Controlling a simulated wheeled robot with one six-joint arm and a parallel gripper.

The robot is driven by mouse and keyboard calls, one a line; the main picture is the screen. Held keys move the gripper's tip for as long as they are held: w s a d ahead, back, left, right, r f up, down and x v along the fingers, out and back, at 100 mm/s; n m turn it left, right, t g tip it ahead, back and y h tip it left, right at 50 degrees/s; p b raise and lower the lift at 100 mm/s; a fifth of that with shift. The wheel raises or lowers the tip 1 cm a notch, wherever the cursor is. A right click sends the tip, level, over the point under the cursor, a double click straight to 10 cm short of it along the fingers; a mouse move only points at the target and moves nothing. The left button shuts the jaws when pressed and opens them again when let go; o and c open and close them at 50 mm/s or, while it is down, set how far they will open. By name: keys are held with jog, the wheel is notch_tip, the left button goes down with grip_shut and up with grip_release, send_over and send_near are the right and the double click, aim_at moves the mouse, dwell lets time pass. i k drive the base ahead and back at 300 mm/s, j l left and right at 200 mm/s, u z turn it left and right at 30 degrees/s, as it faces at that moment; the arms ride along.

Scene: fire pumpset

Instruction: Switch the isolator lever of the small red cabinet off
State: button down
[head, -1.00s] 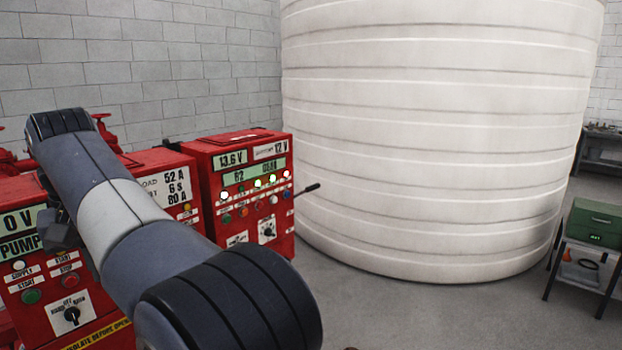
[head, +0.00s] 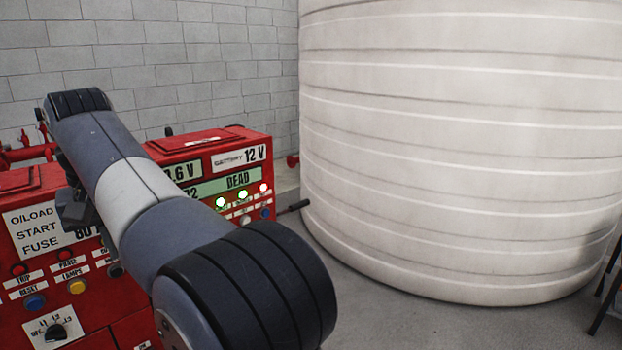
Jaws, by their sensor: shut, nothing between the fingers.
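A red cabinet (head: 255,138) with "BATTERY 12 V" and "DEAD" readouts stands behind my arm, its lower front hidden. A lever (head: 293,207) with a black grip sticks out from its right side, tilted slightly up to the right. I take it for the isolator lever; its mount is not clear. My arm crosses the view in front of the cabinets. My gripper (head: 75,208) shows only as a dark part beside the arm, partly hidden behind it. It is shut and empty, left of the readout cabinet and well apart from the lever.
Another red cabinet (head: 35,215) with an "O/LOAD START FUSE" label, lamps and a rotary knob (head: 54,332) stands at the left. A large white ribbed tank (head: 460,150) fills the right. Grey floor (head: 400,315) is free in front of the tank. A block wall is behind.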

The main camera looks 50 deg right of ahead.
aim_at(302, 203)
jog(key=i+l+u, duration=0.1)
jog(key=l, duration=0.9)
jog(key=i+l, duration=0.1)
jog(key=l, duration=0.9)
jog(key=i+l+u, duration=0.15)
jog(key=l, duration=0.9)
